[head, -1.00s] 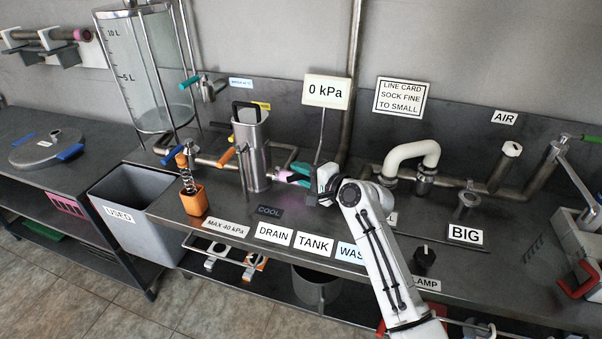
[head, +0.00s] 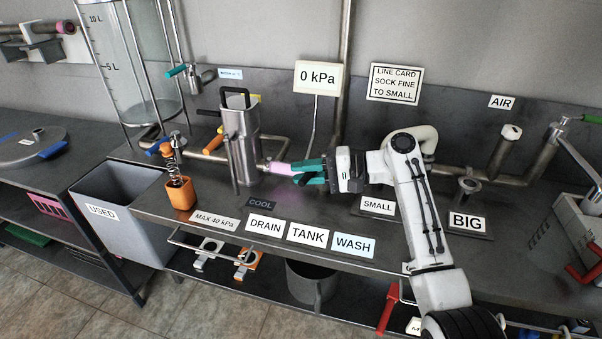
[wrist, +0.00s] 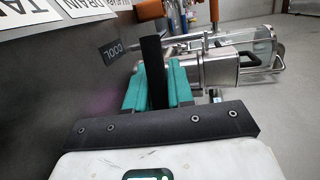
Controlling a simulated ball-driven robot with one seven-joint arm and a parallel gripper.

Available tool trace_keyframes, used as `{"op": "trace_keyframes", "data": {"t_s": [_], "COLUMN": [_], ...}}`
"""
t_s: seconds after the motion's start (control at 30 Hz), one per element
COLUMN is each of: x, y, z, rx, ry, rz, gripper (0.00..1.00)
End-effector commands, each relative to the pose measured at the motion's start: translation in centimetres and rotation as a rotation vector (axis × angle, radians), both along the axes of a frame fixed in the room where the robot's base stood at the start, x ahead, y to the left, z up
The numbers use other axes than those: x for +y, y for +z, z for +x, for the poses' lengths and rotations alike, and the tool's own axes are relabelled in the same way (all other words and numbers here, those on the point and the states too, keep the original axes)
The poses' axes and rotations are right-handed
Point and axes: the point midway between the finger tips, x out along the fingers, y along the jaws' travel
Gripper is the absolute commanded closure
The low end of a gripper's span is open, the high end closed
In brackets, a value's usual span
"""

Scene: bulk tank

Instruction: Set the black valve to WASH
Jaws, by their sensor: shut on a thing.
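My gripper (head: 308,172) has teal fingers and points left over the bench, at the right end of a pink sleeve (head: 278,168) on the pipe from the steel housing. In the wrist view, the teal fingers (wrist: 158,88) are shut on a black bar (wrist: 153,65), which looks like the black valve's handle. In the head view the fingers hide this bar, so I cannot tell which label it points at. The DRAIN (head: 265,225), TANK (head: 307,235) and WASH (head: 353,245) labels stand in a row along the bench front.
A steel filter housing (head: 240,145) stands left of my gripper. An orange block with a spring (head: 180,192) is further left. A COOL label (head: 262,204) lies just in front. The 0 kPa sign (head: 317,77) stands behind on a thin post. The bench edge is clear near the labels.

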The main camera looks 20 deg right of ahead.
Motion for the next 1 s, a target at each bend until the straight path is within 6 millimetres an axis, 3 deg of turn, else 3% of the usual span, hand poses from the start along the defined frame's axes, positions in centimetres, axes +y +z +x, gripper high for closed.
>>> {"op": "trace_keyframes", "data": {"t_s": [0.6,0.63,0.83,1.0], "x": [-0.24,-0.24,-0.23,-0.21], "y": [-0.16,-0.16,-0.10,-0.06], "z": [-0.36,-0.36,-0.33,-0.32], "rx": [0.003,0.003,0.002,0.002], "ry": [0.047,0.047,0.046,0.046], "rz": [-0.001,-0.001,-0.001,-0.001], "gripper": [1.00,0.76,0.57,0.57]}}
